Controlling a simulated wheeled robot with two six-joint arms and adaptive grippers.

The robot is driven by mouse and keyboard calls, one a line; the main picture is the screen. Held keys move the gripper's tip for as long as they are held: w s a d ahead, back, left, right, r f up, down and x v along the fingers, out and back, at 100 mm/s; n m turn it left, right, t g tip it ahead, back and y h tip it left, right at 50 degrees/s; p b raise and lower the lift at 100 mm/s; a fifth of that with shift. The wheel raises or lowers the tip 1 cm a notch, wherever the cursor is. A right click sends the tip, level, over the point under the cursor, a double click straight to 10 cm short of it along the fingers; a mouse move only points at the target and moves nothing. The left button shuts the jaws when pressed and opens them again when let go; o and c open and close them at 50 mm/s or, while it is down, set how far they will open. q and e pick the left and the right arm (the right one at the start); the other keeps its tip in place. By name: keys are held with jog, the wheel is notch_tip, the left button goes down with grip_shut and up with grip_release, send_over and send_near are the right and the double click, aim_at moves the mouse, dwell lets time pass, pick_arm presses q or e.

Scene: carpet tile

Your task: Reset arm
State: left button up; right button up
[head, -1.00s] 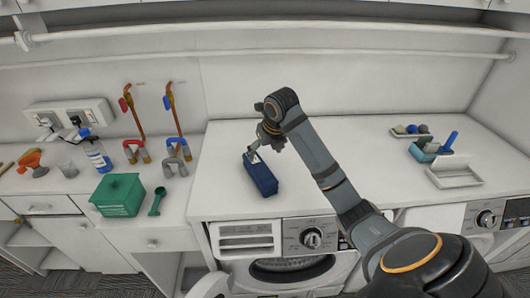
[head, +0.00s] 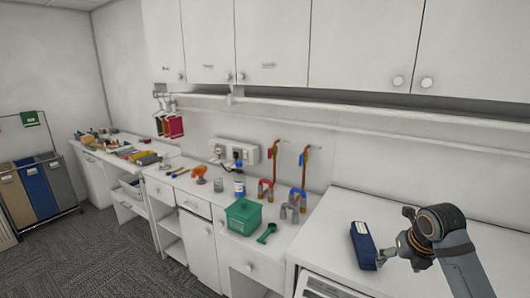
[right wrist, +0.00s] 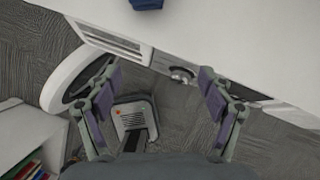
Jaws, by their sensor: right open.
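My right gripper (head: 388,256) shows in the head view just right of a dark blue box (head: 363,246) on the white counter. In the right wrist view its two fingers (right wrist: 158,88) are spread wide with nothing between them. Below them are the washing machine's front and the carpet floor. The blue box also shows at the top edge of the wrist view (right wrist: 146,4), apart from the fingers. My right arm comes in from the lower right of the head view. My left gripper is not in view.
Wall cabinets (head: 365,50) hang above. The counter behind the blue box is clear. Tall bins (head: 35,190) stand far left.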

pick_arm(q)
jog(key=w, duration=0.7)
pick_arm(e)
jog(key=s+a+f+m, duration=0.45)
jog(key=f+m, duration=0.25)
jog(key=m, duration=0.2)
jog(key=s+a+f+m, duration=0.4)
jog(key=s+f+m, duration=0.2)
jog(key=f+m, duration=0.2)
jog(key=s+a+f+m, duration=0.2)
jog(key=s+m, duration=0.4)
jog(key=m, duration=0.2)
jog(key=s+a+f+m, duration=0.1)
jog(key=s+m, duration=0.5)
jog(key=m, duration=0.2)
notch_tip(320, 180, down, 30)
jog(key=s+d+g+b, duration=0.2)
jog(key=d+b, duration=0.1)
jog(key=b, duration=0.1)
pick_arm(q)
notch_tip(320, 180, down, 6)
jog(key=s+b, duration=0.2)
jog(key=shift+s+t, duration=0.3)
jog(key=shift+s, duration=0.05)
pick_arm(e)
jog(key=s+f+g, duration=0.1)
jog(key=s+f, duration=1.7)
jog(key=f, duration=0.1)
jog(key=shift+s+d, duration=0.3)
jog(key=shift+d, duration=0.15)
